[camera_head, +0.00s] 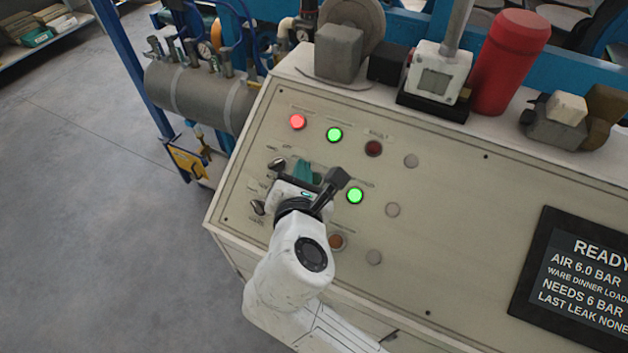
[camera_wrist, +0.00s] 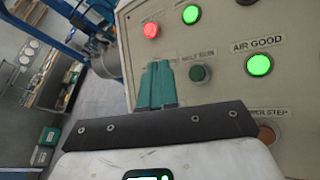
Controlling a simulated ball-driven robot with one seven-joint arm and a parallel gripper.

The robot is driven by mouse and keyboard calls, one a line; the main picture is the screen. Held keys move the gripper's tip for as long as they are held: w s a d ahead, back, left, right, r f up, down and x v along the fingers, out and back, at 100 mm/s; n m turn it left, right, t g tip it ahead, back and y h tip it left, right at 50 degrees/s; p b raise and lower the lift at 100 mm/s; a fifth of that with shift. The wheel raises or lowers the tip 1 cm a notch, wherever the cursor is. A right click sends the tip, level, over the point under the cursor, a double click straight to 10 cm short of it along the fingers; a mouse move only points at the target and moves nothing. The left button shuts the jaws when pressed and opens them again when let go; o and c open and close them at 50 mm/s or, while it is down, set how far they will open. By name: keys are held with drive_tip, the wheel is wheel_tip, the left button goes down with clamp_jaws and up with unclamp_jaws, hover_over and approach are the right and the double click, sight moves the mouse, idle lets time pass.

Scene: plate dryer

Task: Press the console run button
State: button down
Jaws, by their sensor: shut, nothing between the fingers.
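The console (camera_head: 460,170) has a sloped cream panel. An unlit dark green button (camera_wrist: 200,73) shows in the wrist view, just right of my fingertips; its small label is blurred and seems to end in "RUN". In the head view my gripper mostly hides this button. My gripper (camera_head: 304,166) is over the panel's left part, its teal fingers together with nothing between them. The fingers also show in the wrist view (camera_wrist: 158,72), left of the green button. I cannot tell whether they touch the panel.
A lit green "AIR GOOD" button (camera_wrist: 259,65) is right of the dark green one. A brown step button (camera_wrist: 266,135) is below it. A red lamp (camera_head: 298,122) and green lamp (camera_head: 334,135) glow above. Dark knobs (camera_head: 277,165) are left. The screen (camera_head: 580,280) reads READY.

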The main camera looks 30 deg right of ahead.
sight(315, 179)
drive_tip(key=f+b, duration=0.1)
drive_tip(key=w+d+f+b, duration=0.1)
drive_tip(key=f+b, duration=0.1)
drive_tip(key=d+f+b, duration=0.1)
drive_tip(key=b, duration=0.1)
drive_tip(key=shift+w+f, duration=0.15)
drive_tip(key=shift+f, duration=0.2)
drive_tip(key=shift+w+d+f, duration=0.15)
drive_tip(key=shift+d+f, duration=0.1)
drive_tip(key=shift+w+d+f, duration=0.25)
drive_tip(key=shift+d+f, duration=0.05)
drive_tip(key=shift+f, duration=0.3)
drive_tip(key=shift+d+f, duration=0.1)
idle(1.0)
drive_tip(key=shift+w+d+f, duration=0.1)
drive_tip(key=shift+f, duration=0.15)
drive_tip(key=shift+w+d+f, duration=0.1)
drive_tip(key=shift+d+f, duration=0.05)
drive_tip(key=shift+f, duration=0.25)
idle(1.0)
drive_tip(key=shift+r, duration=0.1)
drive_tip(key=shift+s+a+r+p, duration=0.2)
drive_tip(key=shift+r+p, duration=0.15)
drive_tip(key=shift+p, duration=0.2)
drive_tip(key=shift+s+a+r+p, duration=0.15)
drive_tip(key=shift+r+p, duration=0.2)
drive_tip(key=shift+p, duration=0.2)
drive_tip(key=shift+w, duration=0.1)
